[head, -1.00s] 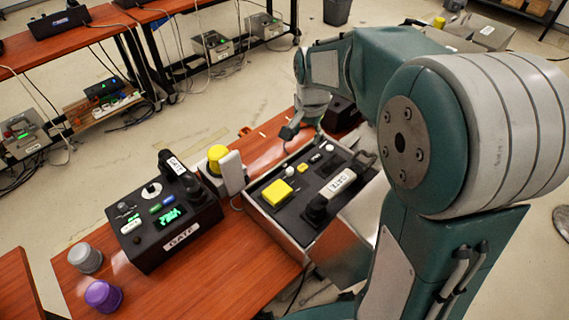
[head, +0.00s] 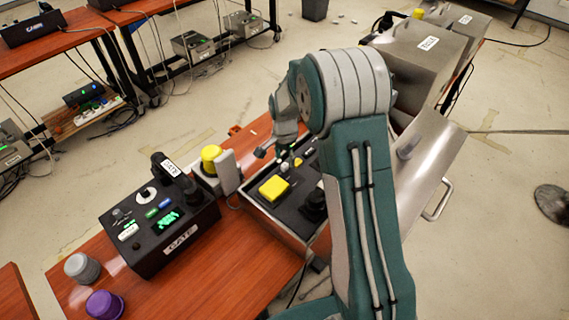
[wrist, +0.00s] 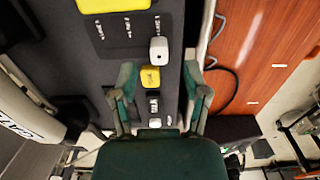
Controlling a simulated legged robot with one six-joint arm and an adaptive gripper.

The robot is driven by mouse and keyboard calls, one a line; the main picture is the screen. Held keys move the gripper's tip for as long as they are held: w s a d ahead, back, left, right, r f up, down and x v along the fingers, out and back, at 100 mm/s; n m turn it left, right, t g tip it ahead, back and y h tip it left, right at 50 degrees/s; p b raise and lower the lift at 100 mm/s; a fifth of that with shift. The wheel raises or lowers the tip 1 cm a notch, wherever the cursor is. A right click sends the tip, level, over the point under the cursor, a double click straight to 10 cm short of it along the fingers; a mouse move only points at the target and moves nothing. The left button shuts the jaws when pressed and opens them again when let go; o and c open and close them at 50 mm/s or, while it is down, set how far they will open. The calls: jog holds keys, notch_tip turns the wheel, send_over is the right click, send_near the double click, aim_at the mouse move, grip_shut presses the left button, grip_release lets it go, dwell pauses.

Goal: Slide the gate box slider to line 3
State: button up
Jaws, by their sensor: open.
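A black box labelled GATE (head: 160,228) stands on the left of the table, with a green display and a small white block (head: 128,231) on its top. A second dark panel (head: 263,208) in a pale case is right of it, partly hidden by my arm. In the wrist view this panel (wrist: 120,60) has a large yellow button, short marked lines, a white slider-like knob (wrist: 158,50) and a yellow piece (wrist: 150,76). My gripper (wrist: 160,72) is open above this panel, its fingers either side of the yellow piece. My gripper also shows in the head view (head: 277,155).
A yellow-topped unit (head: 212,160) stands between the two boxes. Grey (head: 82,267) and purple (head: 104,303) knobs sit at the front left. Metal cases (head: 430,165) stand right of my arm. Bare wood lies in front of the panel.

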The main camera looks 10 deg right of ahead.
aim_at(284, 165)
notch_tip(284, 165, down, 2)
jog(key=shift+a+f, duration=0.15)
jog(key=shift+f, duration=0.35)
jog(key=shift+d+f, duration=0.15)
jog(key=shift+d, duration=0.05)
grip_shut()
jog(key=shift+s+d, duration=0.55)
jog(key=shift+s, duration=0.35)
jog(key=shift+s+d, duration=0.6)
jog(key=shift+s, duration=0.35)
jog(key=shift+s+d, duration=0.55)
jog(key=shift+s, duration=0.35)
grip_release()
